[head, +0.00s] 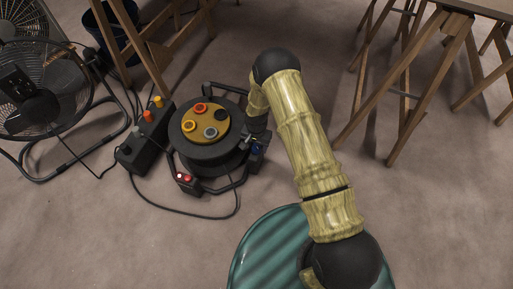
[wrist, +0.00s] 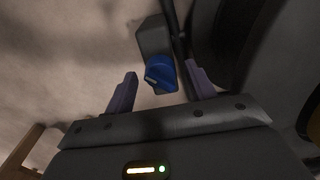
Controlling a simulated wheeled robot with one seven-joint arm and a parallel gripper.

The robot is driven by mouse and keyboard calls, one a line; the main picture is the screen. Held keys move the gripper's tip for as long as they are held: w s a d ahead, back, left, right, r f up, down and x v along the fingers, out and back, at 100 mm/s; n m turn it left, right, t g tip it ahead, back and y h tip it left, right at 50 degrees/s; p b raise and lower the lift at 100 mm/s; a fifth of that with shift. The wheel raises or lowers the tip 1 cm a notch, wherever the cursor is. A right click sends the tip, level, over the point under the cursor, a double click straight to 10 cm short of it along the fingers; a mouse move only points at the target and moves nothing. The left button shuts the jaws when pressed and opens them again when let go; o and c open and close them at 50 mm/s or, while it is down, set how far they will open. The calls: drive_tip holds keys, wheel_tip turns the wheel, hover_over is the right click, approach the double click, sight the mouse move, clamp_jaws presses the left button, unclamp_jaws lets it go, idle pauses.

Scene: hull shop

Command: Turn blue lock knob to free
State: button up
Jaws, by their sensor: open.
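The blue lock knob (wrist: 161,74) sits on the end of a small dark box (wrist: 153,36) in the wrist view. A light pointer mark shows on its left side; I cannot read which setting it points to. My gripper (wrist: 160,88) is open, with one finger on each side of the knob. A gap shows between the knob and the left finger; contact on the right is unclear. In the head view a small bit of blue (head: 257,146) shows by my gripper (head: 257,143) at the right side of the black cable reel (head: 208,158).
The reel's top has red, yellow and grey sockets. A black box with orange and yellow knobs (head: 147,130) stands left of it, with a red-lit switch (head: 184,178) in front. Fans (head: 40,90) stand left; wooden trestles (head: 420,80) stand right. A cable loops across the floor.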

drive_tip(key=c, duration=1)
drive_tip(key=shift+o, duration=0.2)
drive_tip(key=shift+n+p, duration=0.3)
drive_tip(key=shift+p, duration=0.1)
drive_tip(key=n+p, duration=0.2)
drive_tip(key=n, duration=0.1)
drive_tip(key=shift+r+p, duration=0.15)
drive_tip(key=shift+p, duration=0.15)
drive_tip(key=n+p, duration=0.2)
drive_tip(key=n, duration=0.2)
drive_tip(key=shift+n, duration=0.4)
drive_tip(key=n+p, duration=0.2)
drive_tip(key=n, duration=0.3)
drive_tip(key=shift+d, duration=0.1)
drive_tip(key=shift+f+n+p, duration=0.2)
drive_tip(key=shift+n+p, duration=0.15)
drive_tip(key=shift+n, duration=1.95)
